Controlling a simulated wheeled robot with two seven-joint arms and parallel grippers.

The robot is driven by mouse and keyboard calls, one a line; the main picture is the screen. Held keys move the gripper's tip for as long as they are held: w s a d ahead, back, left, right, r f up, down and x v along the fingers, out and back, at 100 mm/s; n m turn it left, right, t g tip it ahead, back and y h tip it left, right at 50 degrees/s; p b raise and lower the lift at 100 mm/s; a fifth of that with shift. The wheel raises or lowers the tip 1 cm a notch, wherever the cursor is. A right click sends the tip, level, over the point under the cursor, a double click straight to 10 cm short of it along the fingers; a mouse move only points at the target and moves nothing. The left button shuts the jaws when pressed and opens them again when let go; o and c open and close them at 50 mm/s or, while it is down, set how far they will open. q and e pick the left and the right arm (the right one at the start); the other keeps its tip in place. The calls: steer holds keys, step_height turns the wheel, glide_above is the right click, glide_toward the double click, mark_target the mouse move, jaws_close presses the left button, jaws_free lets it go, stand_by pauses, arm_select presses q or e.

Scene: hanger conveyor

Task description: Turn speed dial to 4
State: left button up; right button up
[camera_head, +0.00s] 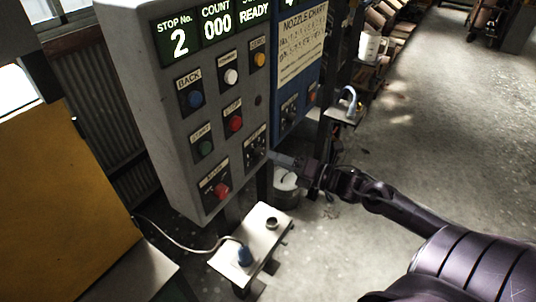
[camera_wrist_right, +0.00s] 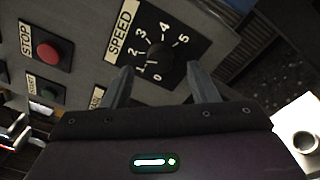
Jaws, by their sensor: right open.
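The speed dial (camera_wrist_right: 159,55) is a dark round knob on a black plate with white numbers 0 to 5, labelled SPEED, in the right wrist view. In the head view the dial (camera_head: 256,150) sits low on the right side of the grey control panel (camera_head: 175,125). My right gripper (camera_wrist_right: 158,85) is open, its two fingers pointing at the plate with the knob between and beyond their tips. Contact with the knob cannot be told. The knob's pointer is too dark to read. In the head view the right gripper (camera_head: 278,158) is just right of the panel. My left gripper is not in view.
A red stop button (camera_wrist_right: 48,50) and a green button (camera_head: 205,148) are near the dial. A blue panel (camera_head: 290,100) stands right behind the grey one. A small white stand (camera_head: 258,240) with a blue-ended cable is below. Open floor lies right.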

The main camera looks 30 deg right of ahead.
mark_target(263, 154)
steer(key=shift+x, duration=1.2)
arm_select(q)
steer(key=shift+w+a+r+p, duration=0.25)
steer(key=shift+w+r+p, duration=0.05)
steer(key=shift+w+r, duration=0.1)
arm_select(e)
steer(key=shift+w+a, duration=0.35)
steer(key=shift+w, duration=0.25)
steer(key=c, duration=1)
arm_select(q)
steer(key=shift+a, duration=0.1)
arm_select(e)
steer(key=shift+o, duration=0.2)
